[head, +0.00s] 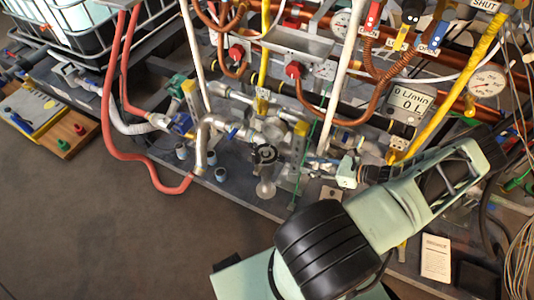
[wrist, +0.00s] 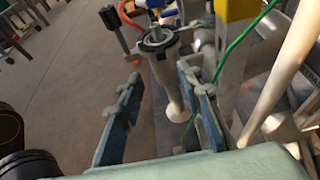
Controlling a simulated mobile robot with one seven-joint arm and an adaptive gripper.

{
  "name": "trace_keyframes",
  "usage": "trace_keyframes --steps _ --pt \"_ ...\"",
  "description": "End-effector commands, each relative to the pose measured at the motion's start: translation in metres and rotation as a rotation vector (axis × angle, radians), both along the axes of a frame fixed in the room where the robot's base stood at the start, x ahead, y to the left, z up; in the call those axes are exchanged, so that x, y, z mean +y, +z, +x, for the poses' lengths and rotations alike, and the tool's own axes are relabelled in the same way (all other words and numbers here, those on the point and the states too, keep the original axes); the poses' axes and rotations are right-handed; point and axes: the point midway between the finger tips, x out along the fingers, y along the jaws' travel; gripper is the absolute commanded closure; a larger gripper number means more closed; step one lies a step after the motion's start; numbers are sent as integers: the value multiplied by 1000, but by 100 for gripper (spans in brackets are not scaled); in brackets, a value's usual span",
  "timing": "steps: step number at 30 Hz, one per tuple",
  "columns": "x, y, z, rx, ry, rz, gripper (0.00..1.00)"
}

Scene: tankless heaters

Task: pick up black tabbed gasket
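The likely black tabbed gasket is a dark ring (wrist: 157,40) around the top of a pale metal cylinder in the wrist view. A dark round piece (head: 265,155) stands at the front edge of the pipework bench in the head view, above a pale rounded end, and seems to be the same thing. In the head view my gripper (head: 347,172) is to the right of the dark piece.
A black-ended lever (wrist: 112,18) stands just left of the ring. A green wire (wrist: 243,38) runs close by the right finger. A yellow-topped post (wrist: 235,10) stands behind it. Red hoses (head: 112,130) and dense pipework lie left and behind. The floor in front is clear.

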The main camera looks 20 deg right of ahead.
Motion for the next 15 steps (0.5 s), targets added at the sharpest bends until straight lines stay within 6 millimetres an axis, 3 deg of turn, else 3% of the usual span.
trace_keyframes --steps 6,15 --pt "22 -14 25 1 3 3 67" --pt "33 -20 42 1 2 2 67"
